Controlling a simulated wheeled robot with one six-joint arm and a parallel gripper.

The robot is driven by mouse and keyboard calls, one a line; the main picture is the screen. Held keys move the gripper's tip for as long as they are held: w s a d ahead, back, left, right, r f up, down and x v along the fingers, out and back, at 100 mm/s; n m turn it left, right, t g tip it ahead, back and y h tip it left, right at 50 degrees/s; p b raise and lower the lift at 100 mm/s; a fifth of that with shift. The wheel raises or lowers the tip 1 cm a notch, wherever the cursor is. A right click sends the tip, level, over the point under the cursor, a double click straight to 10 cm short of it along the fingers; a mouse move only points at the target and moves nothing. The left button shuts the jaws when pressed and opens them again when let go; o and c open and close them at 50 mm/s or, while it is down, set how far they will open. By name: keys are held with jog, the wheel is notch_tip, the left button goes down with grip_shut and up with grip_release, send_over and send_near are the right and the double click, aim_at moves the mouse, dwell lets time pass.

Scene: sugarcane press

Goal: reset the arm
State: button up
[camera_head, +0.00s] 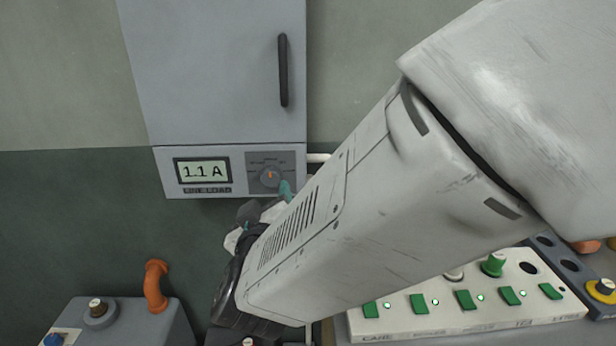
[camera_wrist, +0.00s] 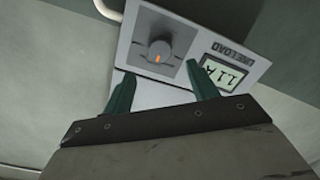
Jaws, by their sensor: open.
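My arm reaches across the head view from the upper right. My gripper (camera_head: 285,188) shows there only as a green fingertip just below a rotary knob; the rest is hidden behind my arm. In the wrist view my gripper (camera_wrist: 162,85) is open, with two green fingers apart and nothing between them. The grey knob (camera_wrist: 158,54) with an orange mark lies just beyond the fingertips; it also shows in the head view (camera_head: 269,177). I cannot tell whether a finger touches the panel.
A grey cabinet (camera_head: 215,70) with a black handle (camera_head: 283,70) hangs on the wall. Its display (camera_head: 203,171) reads 1.1 A. A white panel with green switches (camera_head: 465,300) stands lower right.

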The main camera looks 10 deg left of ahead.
jog(key=s+a+f+g+y, duration=0.1)
jog(key=s+f+g+y, duration=0.2)
jog(key=s+f+g, duration=0.7)
jog(key=s+d+r+m+g+h, duration=0.1)
jog(key=s+d+r+m+h, duration=0.1)
jog(key=d, duration=1.2)
jog(key=s+d+r+m+g+h, duration=0.2)
jog(key=s+d+r+m, duration=0.2)
jog(key=d, duration=1.1)
jog(key=s+d+r+m+g+h, duration=0.2)
jog(key=d+r, duration=0.3)
jog(key=d, duration=1)
jog(key=shift+s+d+m+h, duration=0.15)
jog(key=shift+s+m+h, duration=0.25)
jog(key=shift+m+h, duration=0.3)
